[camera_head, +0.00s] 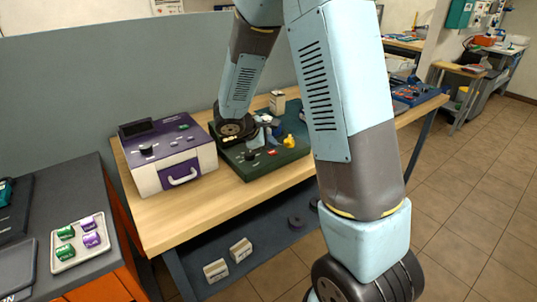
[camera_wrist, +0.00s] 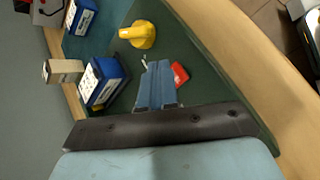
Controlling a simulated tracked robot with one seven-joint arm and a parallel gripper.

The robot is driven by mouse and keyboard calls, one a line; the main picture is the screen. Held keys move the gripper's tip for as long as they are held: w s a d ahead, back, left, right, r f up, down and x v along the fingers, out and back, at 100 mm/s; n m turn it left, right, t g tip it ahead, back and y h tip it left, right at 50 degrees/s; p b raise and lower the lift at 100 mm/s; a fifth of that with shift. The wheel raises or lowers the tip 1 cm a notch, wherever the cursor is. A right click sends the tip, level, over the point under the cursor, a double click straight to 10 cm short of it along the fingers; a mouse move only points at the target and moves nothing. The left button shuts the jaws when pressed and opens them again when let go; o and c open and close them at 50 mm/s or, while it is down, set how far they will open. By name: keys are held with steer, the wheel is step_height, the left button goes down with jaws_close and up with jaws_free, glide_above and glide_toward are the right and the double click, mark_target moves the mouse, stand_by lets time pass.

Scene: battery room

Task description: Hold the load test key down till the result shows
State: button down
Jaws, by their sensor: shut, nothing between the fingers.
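A dark green panel unit (camera_head: 262,158) lies on the wooden bench, with a red key (camera_head: 272,152) and a yellow knob (camera_head: 290,141) on its top. In the wrist view the red key (camera_wrist: 180,74) is just right of my gripper (camera_wrist: 156,66), and the yellow knob (camera_wrist: 140,34) is beyond it. My gripper is shut and empty, with its blue fingers over the green panel. I cannot tell whether the fingertips touch anything. A purple and white case (camera_head: 172,152) with a small dark screen (camera_head: 137,127) stands left of the panel. No result is readable on the screen.
A grey partition (camera_head: 80,75) backs the bench. A tray (camera_head: 58,262) with green and purple items sits on the left cabinet. The bench's front edge (camera_head: 215,196) is clear.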

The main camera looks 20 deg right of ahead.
mark_target(271, 153)
steer(key=shift+r, duration=0.1)
steer(key=shift+r, duration=2.5)
steer(key=shift+d+r, duration=0.1)
steer(key=shift+r, duration=0.1)
steer(key=s+r+m+y, duration=0.2)
steer(key=s+r+m, duration=0.2)
steer(key=s, duration=0.5)
steer(key=s+r+m+t+y, duration=0.1)
steer(key=s+r+m+y, duration=0.2)
steer(key=s+r+m, duration=0.2)
steer(key=s+r+m+y, duration=0.3)
steer(key=s+r, duration=0.5)
steer(key=s, duration=0.5)
steer(key=shift+s+a+m+t, duration=0.35)
steer(key=shift+m+t, duration=0.05)
steer(key=shift+m, duration=0.5)
